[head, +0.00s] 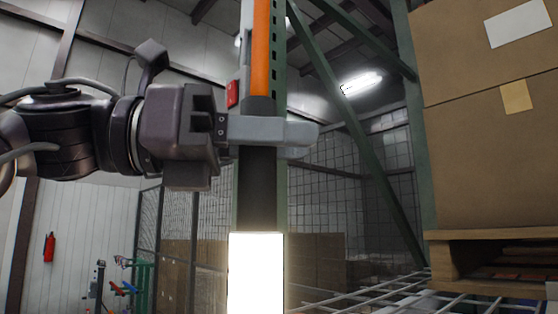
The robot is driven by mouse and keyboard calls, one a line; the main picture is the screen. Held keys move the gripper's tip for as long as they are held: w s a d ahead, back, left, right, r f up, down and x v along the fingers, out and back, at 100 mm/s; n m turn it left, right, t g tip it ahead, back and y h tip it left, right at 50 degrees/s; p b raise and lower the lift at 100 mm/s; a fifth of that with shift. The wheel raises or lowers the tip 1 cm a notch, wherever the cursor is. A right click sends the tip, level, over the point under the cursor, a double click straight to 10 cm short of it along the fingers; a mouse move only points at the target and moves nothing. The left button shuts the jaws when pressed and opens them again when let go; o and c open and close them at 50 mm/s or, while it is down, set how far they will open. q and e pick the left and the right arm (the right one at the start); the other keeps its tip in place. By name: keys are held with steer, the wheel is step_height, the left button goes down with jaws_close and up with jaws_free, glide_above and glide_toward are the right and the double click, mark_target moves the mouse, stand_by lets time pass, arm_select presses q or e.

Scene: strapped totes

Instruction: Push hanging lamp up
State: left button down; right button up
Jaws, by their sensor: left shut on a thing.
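The hanging lamp (256,270) is upright in the middle of the head view. It has a glowing white lower part, a dark grey middle section and an orange upper part that runs out of the top of the picture. My left gripper (300,139) comes in from the left and is shut on the lamp's dark section, between the orange and the white parts. Its fingers lie level across the lamp and hide a strip of it. The bottom end of the lamp is cut off by the picture's lower edge. My right gripper is not in view.
A green rack upright (280,60) stands close behind the lamp, with a diagonal brace (345,115) to its right. Cardboard boxes (490,150) sit on a wooden pallet (445,262) at the right. A wire shelf (390,295) lies below. A ceiling light (361,84) glows behind.

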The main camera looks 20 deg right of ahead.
arm_select(q)
steer(key=shift+r, duration=0.8)
steer(key=shift+a+r, duration=0.15)
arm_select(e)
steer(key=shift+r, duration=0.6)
arm_select(q)
steer(key=c, duration=1.5)
jaws_free()
steer(key=shift+r+p, duration=0.1)
steer(key=shift+p, duration=0.2)
steer(key=o, duration=0.4)
steer(key=shift+o, duration=0.2)
steer(key=shift+f, duration=0.2)
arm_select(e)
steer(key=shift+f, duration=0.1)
